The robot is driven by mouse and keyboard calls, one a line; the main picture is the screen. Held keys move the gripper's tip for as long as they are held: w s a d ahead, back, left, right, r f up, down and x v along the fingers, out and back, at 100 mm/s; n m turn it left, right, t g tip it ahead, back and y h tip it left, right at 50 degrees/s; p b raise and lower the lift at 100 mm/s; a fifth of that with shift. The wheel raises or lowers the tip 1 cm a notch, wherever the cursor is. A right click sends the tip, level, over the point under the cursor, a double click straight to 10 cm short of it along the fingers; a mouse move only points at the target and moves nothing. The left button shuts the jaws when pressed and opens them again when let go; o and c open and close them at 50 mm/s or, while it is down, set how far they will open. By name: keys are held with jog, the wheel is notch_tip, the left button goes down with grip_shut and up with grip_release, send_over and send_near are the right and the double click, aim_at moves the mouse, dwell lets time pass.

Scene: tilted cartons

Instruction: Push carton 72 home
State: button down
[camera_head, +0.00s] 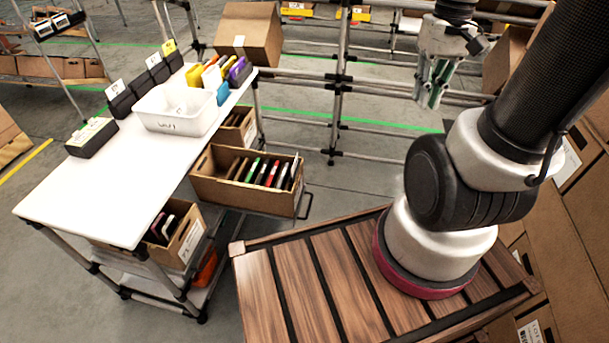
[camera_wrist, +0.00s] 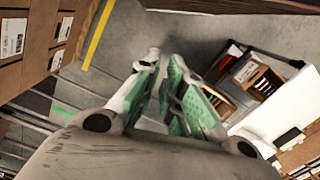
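Several open brown cartons sit under the white table. One carton (camera_head: 240,195) juts out from the right side of the table and holds upright dark, green, red and white items. Another carton (camera_head: 185,235) is at the front with a white label, and a smaller one (camera_head: 238,125) is at the back. I cannot read a 72 on any of them. My gripper (camera_head: 431,98) hangs at the upper right, well apart from the cartons, with nothing in it. In the wrist view its green-padded fingers (camera_wrist: 163,62) are close together.
The white table (camera_head: 120,200) carries a white bin (camera_head: 180,110), dark labelled boxes and coloured items. A pipe rack (camera_head: 340,80) stands behind. Stacked cartons (camera_head: 585,220) are close at the right.

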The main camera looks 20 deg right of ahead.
jog(key=w+f+m+g+y, duration=0.2)
jog(key=w+f+m+y, duration=0.1)
jog(key=f, duration=0.6)
jog(key=w+f+m+g+y, duration=0.2)
jog(key=w+f+m+y, duration=0.1)
jog(key=f, duration=0.6)
jog(key=m+t+y, duration=0.6)
jog(key=m+t, duration=0.6)
jog(key=m, duration=0.3)
send_near(297, 173)
jog(key=x, duration=0.6)
jog(key=shift+w+a+f, duration=0.2)
jog(key=shift+w+a, duration=0.05)
jog(key=shift+w, duration=0.05)
